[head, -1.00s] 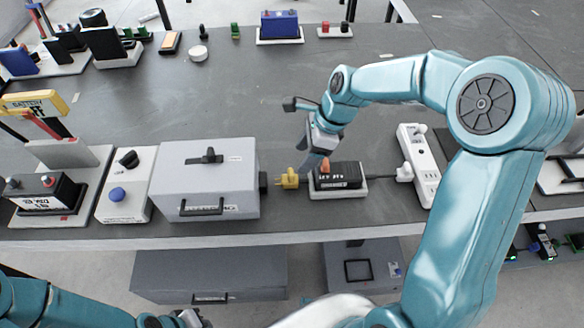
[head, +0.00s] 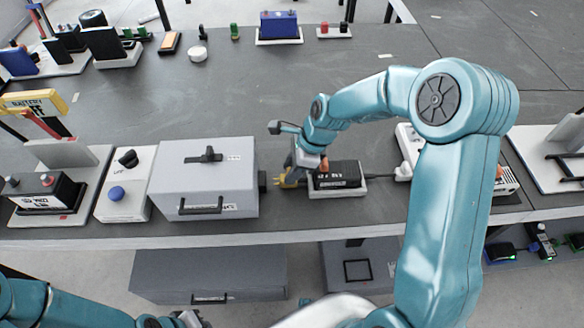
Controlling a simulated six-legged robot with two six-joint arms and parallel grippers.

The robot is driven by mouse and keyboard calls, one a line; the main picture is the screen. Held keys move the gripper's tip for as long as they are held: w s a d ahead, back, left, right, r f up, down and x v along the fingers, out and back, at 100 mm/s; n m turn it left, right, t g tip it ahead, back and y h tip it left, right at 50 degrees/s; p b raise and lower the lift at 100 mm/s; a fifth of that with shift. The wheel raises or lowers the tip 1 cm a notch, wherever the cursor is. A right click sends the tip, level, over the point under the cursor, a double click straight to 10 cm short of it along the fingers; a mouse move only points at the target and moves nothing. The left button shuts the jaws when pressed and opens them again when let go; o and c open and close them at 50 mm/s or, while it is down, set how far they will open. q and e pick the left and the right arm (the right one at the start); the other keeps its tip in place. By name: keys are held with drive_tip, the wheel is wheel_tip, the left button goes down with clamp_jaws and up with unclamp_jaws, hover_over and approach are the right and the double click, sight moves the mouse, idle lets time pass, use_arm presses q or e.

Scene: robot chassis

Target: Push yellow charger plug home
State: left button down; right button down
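The black charger (head: 337,175) lies on a white base just right of the gripper. My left gripper (head: 188,319) is at the bottom edge, mostly cut off.
A white power strip (head: 407,146) stands right of the charger, partly behind my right arm. A white switch box (head: 126,184) and a battery stand (head: 52,197) are left of the grey box.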

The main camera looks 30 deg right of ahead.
drive_tip(key=shift+w+a+r, duration=0.1)
drive_tip(key=shift+w+a, duration=0.05)
drive_tip(key=shift+a, duration=0.2)
drive_tip(key=a, duration=0.1)
drive_tip(key=w+a, duration=0.1)
drive_tip(key=a+p, duration=0.1)
drive_tip(key=shift+w, duration=0.25)
drive_tip(key=shift+d, duration=0.15)
drive_tip(key=c, duration=1)
unclamp_jaws()
drive_tip(key=shift+c, duration=0.2)
drive_tip(key=o, duration=0.3)
drive_tip(key=shift+a, duration=0.2)
drive_tip(key=shift+d, duration=0.1)
drive_tip(key=shift+d, duration=0.1)
drive_tip(key=shift+d+r, duration=0.1)
drive_tip(key=shift+r, duration=0.05)
drive_tip(key=v, duration=1.5)
drive_tip(key=shift+s+r, duration=0.1)
drive_tip(key=shift+r, duration=0.3)
